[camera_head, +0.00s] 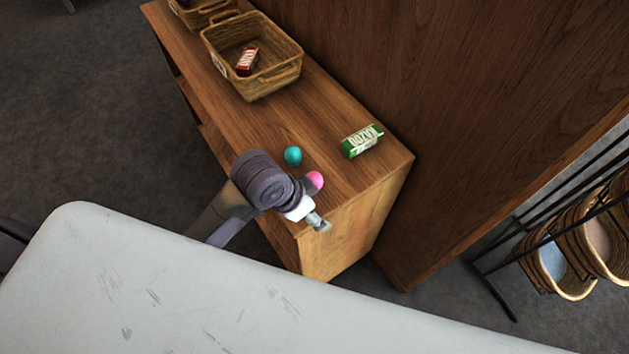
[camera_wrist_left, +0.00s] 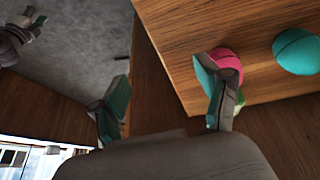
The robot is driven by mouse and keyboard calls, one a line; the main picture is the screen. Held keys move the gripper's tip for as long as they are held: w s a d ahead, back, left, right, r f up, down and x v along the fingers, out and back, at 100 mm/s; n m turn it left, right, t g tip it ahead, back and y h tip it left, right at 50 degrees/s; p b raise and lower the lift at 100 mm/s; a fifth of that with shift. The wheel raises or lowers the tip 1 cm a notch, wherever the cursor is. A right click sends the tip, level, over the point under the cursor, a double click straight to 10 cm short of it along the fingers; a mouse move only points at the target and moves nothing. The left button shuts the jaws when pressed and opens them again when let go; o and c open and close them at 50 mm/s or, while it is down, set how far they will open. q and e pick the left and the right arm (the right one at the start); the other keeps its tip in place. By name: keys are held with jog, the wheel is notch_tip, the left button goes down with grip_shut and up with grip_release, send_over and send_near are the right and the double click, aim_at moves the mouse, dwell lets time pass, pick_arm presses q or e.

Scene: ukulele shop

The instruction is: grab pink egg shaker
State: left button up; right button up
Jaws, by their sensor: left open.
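The pink egg shaker (camera_head: 316,180) lies on the wooden shelf top near its front end, partly hidden by my left gripper in the head view. My left gripper (camera_head: 318,222) is close beside it, over the shelf's end. In the left wrist view the gripper's fingers (camera_wrist_left: 168,103) are spread apart with nothing between them. The pink egg (camera_wrist_left: 229,61) shows behind and beyond the tip of the right-hand finger, outside the gap. I cannot tell whether that finger touches it.
A teal egg (camera_head: 292,156) lies close to the pink one, and also shows in the wrist view (camera_wrist_left: 297,52). A green box (camera_head: 361,140) lies to the right. A wicker basket (camera_head: 276,78) holding a red box stands farther back. A tall wooden panel (camera_head: 450,110) borders the shelf.

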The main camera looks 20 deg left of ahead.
aim_at(312, 175)
pick_arm(q)
jog(key=w+a+r+m+g+y, duration=0.2)
jog(key=w+a+r+m+g, duration=0.15)
jog(key=w+r+m, duration=0.6)
jog(key=shift+n, duration=0.75)
jog(key=f, duration=0.4)
jog(key=s+f+p, duration=0.1)
jog(key=f, duration=0.1)
jog(key=shift+d+f, duration=0.25)
jog(key=shift+f, duration=0.05)
jog(key=f+p, duration=0.1)
jog(key=f, duration=0.1)
jog(key=f+p, duration=0.1)
jog(key=f, duration=0.1)
jog(key=shift+s+d+f, duration=0.1)
jog(key=shift+d+f, duration=0.1)
jog(key=shift+f, duration=0.15)
jog(key=shift+f+t, duration=0.25)
jog(key=shift+f, duration=0.05)
jog(key=c, duration=1.2)
jog(key=shift+c, duration=0.2)
pick_arm(e)
jog(key=r, duration=0.3)
jog(key=shift+d, duration=0.25)
pick_arm(q)
jog(key=shift+r, duration=0.15)
pick_arm(e)
jog(key=shift+f, duration=0.1)
